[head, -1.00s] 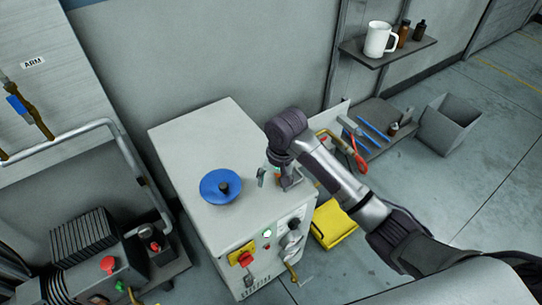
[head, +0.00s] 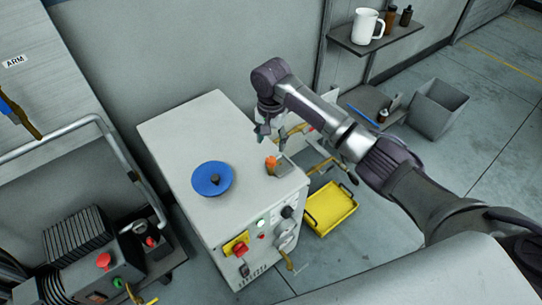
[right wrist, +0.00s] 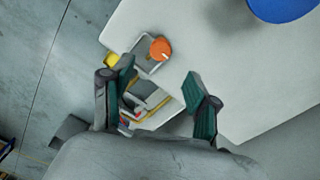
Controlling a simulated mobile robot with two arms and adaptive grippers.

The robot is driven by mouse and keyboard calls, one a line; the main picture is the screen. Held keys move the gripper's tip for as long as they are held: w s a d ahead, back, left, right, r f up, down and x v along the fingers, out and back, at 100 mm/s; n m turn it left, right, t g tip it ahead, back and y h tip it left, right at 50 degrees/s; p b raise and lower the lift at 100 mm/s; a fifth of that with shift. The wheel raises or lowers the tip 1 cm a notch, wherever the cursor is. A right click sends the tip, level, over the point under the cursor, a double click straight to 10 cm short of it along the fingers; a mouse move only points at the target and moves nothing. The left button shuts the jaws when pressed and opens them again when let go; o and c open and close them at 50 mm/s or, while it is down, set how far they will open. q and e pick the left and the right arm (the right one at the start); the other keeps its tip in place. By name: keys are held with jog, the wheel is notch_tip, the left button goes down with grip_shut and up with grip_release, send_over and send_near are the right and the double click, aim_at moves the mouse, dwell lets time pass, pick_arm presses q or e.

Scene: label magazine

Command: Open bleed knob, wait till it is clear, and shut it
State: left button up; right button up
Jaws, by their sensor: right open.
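The orange bleed knob (head: 271,162) stands on a small grey bracket (head: 282,168) at the right edge of the white cabinet top. In the right wrist view, the knob (right wrist: 160,48) shows with a pale pointer line on it. My right gripper (head: 270,138) is above and behind the knob, apart from it. In the right wrist view, its two green-padded fingers (right wrist: 160,75) are spread with nothing between them touching. Whatever flows from the bleed cannot be made out. My left gripper is out of view.
A blue disc (head: 212,180) lies on the cabinet top (head: 180,130). The cabinet front carries a red switch (head: 239,249). A yellow tray (head: 331,208) lies on the floor to the right. A shelf (head: 390,42) holds a white mug (head: 367,26) and bottles.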

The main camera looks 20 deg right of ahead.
aim_at(271, 159)
notch_tip(271, 159, down, 8)
jog(key=shift+f, duration=0.1)
jog(key=shift+c, duration=0.2)
grip_shut()
dwell(0.3)
